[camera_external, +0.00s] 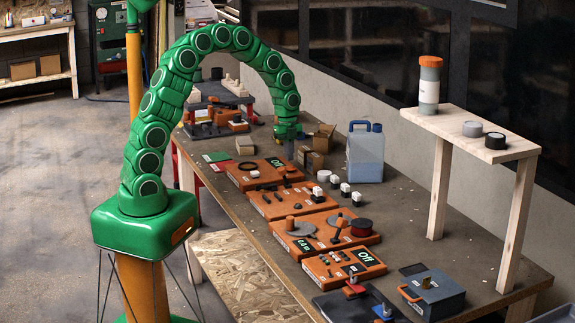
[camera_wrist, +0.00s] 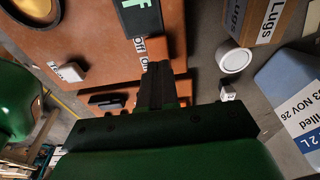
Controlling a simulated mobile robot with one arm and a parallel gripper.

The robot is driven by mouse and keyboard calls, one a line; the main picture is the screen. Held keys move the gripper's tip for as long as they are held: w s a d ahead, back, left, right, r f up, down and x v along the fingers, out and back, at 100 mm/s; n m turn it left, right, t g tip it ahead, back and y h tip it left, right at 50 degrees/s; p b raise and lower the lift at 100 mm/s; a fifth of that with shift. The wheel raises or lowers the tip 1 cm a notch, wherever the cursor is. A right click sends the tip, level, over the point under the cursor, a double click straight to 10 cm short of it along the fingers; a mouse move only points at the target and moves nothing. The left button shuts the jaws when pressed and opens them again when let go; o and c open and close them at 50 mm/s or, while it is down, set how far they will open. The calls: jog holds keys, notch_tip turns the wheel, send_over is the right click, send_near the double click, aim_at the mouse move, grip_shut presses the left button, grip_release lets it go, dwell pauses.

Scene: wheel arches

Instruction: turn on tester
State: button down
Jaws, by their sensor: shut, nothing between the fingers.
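Two orange boxes on the bench have dark displays reading "Off": a far one (camera_external: 240,178) under my gripper and a near one (camera_external: 325,270). I cannot tell from the pictures which is called the tester. In the wrist view the far box (camera_wrist: 90,40) fills the upper left. Its display (camera_wrist: 140,15) is partly cut off, with small "Off" and "On" labels below it. My gripper (camera_external: 289,153) is shut and empty, low over the right side of the far box. In the wrist view its fingertips (camera_wrist: 162,68) are right by the labels.
Cardboard boxes (camera_external: 323,138) and a blue jug (camera_external: 365,155) stand close to the right of my gripper. A white roll (camera_wrist: 234,58) lies nearby. More orange boxes with parts (camera_external: 270,205) line the bench towards the camera. A raised wooden shelf (camera_external: 455,125) stands at right.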

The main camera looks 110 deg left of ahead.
aim_at(290, 168)
notch_tip(290, 168, up, 12)
jog(key=s+a, duration=0.1)
jog(key=shift+s+a+f, duration=0.2)
jog(key=shift+s+a, duration=0.1)
jog(key=shift+s, duration=0.05)
jog(key=shift+w+d+r, duration=0.1)
jog(key=shift+w, duration=0.1)
jog(key=shift+w+d, duration=0.2)
dwell(0.7)
jog(key=f, duration=0.4)
jog(key=w+d+f, duration=0.1)
jog(key=f, duration=0.4)
jog(key=w+d+f, duration=0.1)
jog(key=f, duration=0.3)
jog(key=shift+f, duration=0.35)
jog(key=shift+w, duration=0.1)
